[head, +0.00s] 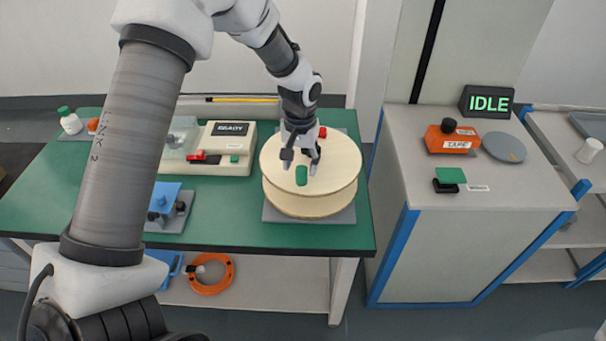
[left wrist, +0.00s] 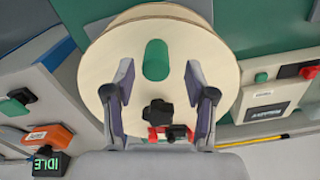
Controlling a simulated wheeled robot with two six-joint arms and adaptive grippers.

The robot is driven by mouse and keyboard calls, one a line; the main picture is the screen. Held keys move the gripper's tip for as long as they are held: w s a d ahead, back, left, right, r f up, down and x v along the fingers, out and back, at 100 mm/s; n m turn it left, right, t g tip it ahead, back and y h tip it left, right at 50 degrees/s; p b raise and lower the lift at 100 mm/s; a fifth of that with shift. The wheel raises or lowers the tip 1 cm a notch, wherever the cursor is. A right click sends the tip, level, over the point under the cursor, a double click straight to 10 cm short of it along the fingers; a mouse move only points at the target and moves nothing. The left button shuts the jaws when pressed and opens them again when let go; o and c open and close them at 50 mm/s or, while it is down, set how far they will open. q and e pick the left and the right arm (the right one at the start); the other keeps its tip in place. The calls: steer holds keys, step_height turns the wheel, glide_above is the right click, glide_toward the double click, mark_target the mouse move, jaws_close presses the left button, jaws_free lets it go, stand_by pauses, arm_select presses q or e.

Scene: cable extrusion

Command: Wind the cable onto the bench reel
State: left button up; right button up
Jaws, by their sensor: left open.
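The bench reel (head: 325,150) is a pale wooden spool lying flat on a grey base plate at the right end of the green bench. A green upright handle (head: 302,175) stands on its top flange; it also shows in the left wrist view (left wrist: 156,60). My left gripper (head: 300,160) is over the reel, pointing down. Its open fingers appear on either side of the green handle in the left wrist view, with gaps on both sides. I cannot tell their height above the flange. I see no cable on the reel. My right gripper is out of view.
A black knob with a red part (left wrist: 160,118) is beside the reel. A cream machine marked READY (head: 229,148) and a blue fixture (head: 165,200) stand left. An orange coil (head: 211,274) lies on the lower shelf. The cabinet right carries an IDLE display (head: 487,102).

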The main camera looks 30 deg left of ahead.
arm_select(q)
steer(key=f, duration=0.2)
steer(key=shift+w+d+f, duration=0.15)
steer(key=shift+d+f, duration=0.25)
steer(key=shift+f, duration=0.35)
steer(key=shift+a+f, duration=0.1)
steer(key=shift+a, duration=0.2)
jaws_close()
steer(key=shift+d, duration=0.25)
